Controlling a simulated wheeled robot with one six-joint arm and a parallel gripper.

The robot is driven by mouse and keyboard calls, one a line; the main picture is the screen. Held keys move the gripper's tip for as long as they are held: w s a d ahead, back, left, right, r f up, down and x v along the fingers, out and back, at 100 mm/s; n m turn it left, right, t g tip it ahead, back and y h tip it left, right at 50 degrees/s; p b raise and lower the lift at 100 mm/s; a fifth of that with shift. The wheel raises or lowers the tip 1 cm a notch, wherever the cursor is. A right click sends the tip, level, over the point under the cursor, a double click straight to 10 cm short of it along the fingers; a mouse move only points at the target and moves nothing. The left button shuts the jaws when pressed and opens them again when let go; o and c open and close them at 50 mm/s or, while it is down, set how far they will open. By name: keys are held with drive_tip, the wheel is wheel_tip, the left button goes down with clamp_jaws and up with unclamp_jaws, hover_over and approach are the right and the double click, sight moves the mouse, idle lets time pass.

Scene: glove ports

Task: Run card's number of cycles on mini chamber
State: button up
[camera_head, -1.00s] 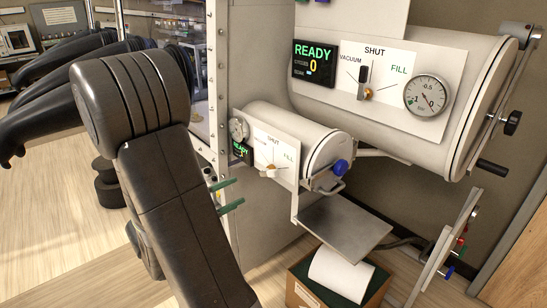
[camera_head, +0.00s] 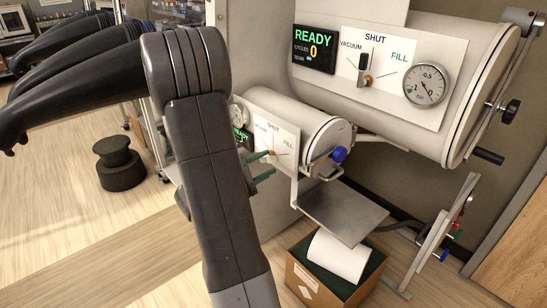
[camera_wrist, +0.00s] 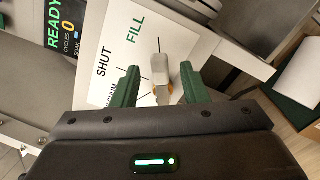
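The mini chamber (camera_head: 305,120) is the small white cylinder below a larger one. Its valve panel (camera_head: 285,140) reads SHUT and FILL, and its display (camera_wrist: 64,24) reads READY, CYCLES 0. My gripper (camera_head: 272,163) is at this panel. In the wrist view its green fingers (camera_wrist: 158,86) are open on both sides of the pale valve lever (camera_wrist: 160,70), with gaps visible beside it. The chamber door has a blue knob (camera_head: 339,154). No card with a cycle number is readable.
The large chamber (camera_head: 455,45) above has its own READY, 0 display (camera_head: 313,50), valve and gauge (camera_head: 427,86). A metal shelf (camera_head: 343,212) juts out below the mini chamber. A cardboard box (camera_head: 308,280) stands beneath. Black gloves (camera_head: 60,60) stick out at left.

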sight(271, 161)
drive_tip(key=shift+p+x, duration=0.3)
drive_tip(key=shift+x, duration=1.55)
clamp_jaws()
